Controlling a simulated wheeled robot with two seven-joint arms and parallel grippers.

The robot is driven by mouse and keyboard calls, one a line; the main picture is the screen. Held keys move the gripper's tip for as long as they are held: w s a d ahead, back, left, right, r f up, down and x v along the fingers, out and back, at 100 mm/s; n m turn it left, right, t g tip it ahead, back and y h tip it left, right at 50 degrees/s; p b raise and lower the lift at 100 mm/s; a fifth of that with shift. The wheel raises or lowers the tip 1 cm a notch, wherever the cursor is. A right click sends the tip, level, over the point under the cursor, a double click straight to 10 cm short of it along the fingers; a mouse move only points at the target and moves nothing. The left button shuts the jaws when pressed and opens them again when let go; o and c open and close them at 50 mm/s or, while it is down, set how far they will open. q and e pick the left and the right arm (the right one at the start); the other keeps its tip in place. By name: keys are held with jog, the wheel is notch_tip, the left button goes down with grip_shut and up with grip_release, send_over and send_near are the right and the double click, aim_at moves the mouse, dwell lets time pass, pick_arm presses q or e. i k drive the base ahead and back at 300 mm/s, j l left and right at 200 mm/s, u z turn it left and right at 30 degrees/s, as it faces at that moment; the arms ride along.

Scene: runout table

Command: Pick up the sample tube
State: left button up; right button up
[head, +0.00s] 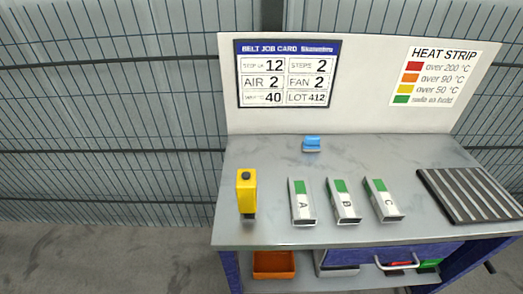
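I see nothing that is plainly a sample tube. A small blue object (312,144) lies at the back of the table (270,172), too small to make out. A yellow upright device (246,192) with a black top stands at the table's left. Three pale metal pieces with green strips lie side by side in the middle, marked A (303,207), B (344,206) and C (384,204). Neither of my grippers is in view.
A dark ribbed rack or mat (470,194) lies at the right. A white back panel (366,110) bears a job card (286,73) and a heat-strip chart (436,77). Mesh fencing (110,120) stands behind.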

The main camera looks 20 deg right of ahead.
aim_at(346, 210)
jog(key=z, duration=1.3)
jog(key=k+l+u, duration=0.15)
jog(key=l, duration=0.75)
jog(key=i, duration=0.05)
